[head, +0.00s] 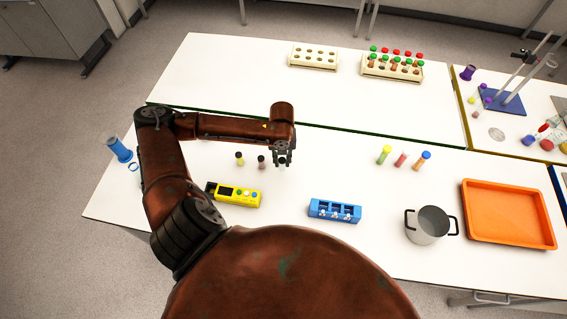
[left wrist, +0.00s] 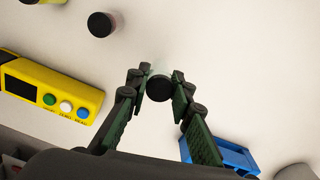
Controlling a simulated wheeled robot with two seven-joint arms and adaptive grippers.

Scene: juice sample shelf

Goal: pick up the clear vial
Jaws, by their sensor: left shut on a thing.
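My left gripper (head: 282,157) points down over the near white table. In the left wrist view its two fingers (left wrist: 159,90) are closed around the black cap of a vial, the clear vial (left wrist: 158,88). The vial's body is mostly hidden below the cap, and I cannot tell whether it touches the table. My right gripper is not in view.
Two dark-capped vials, one yellow (head: 239,159) and one reddish (head: 262,162), stand left of the gripper. A yellow meter (head: 238,196), a blue rack (head: 335,211), a pot (head: 428,226) and an orange tray (head: 508,214) are nearby. Three coloured vials (head: 401,160) stand to the right.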

